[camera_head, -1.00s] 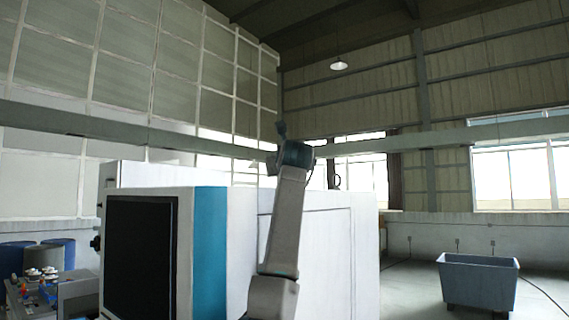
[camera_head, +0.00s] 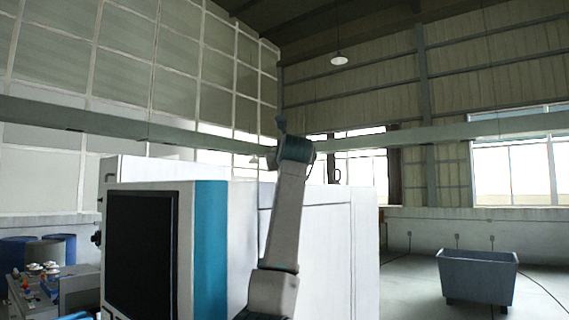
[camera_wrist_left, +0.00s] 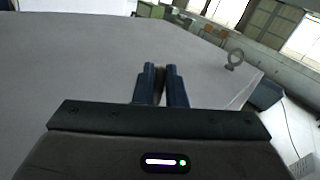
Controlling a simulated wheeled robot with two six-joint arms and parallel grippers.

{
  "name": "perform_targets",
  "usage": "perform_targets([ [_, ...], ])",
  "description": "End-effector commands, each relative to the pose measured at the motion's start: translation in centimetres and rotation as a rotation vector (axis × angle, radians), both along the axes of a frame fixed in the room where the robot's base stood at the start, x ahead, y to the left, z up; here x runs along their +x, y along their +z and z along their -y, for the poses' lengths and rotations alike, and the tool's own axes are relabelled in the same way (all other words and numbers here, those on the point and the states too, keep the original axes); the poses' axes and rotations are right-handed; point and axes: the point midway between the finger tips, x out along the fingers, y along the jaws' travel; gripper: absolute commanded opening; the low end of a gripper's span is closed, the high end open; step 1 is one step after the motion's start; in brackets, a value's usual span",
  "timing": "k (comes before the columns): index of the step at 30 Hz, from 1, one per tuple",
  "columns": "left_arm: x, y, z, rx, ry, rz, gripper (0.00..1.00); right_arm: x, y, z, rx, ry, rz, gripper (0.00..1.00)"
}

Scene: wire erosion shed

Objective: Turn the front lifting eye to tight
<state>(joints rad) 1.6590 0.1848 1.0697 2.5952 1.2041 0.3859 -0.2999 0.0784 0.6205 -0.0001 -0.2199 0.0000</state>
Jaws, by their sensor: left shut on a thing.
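The left gripper (camera_wrist_left: 160,85) shows in the left wrist view, over the pale top of the machine (camera_wrist_left: 75,60). Its two dark fingers are nearly together, with a narrow brownish-grey sliver between them. I take this to be the front lifting eye (camera_wrist_left: 159,84), mostly hidden by the fingers. Another lifting eye (camera_wrist_left: 235,60), a grey upright ring, stands apart near the right edge of the top. It also shows as a small dark loop in the head view (camera_head: 337,177). In the head view my left arm rises before the machine (camera_head: 325,230), and its gripper is hidden. The right gripper is in neither view.
The machine's dark screen panel (camera_head: 141,255) and blue stripe (camera_head: 210,250) face me. A grey wheeled bin (camera_head: 478,277) stands on open floor at right. A bench with small parts (camera_head: 45,280) and blue drums (camera_head: 50,248) are at left.

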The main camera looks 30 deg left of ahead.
Motion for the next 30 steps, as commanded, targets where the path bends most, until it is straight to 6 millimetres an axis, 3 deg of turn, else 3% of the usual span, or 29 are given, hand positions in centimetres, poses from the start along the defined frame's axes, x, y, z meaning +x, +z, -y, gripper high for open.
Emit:
perform_targets([
  [24, -0.06, 0.17, 0.03, 0.001, 0.000, 0.003, 0.00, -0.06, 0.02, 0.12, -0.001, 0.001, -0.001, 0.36],
  [25, -0.06, 0.17, 0.03, 0.001, 0.000, 0.003, 0.17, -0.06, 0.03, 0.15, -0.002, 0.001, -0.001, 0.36],
  [27, -0.05, 0.16, 0.03, 0.001, 0.000, 0.003, 0.30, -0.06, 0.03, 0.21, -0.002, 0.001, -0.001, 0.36],
  [30, -0.05, 0.12, 0.02, 0.001, -0.001, 0.002, 0.32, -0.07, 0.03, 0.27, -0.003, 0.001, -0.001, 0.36],
])
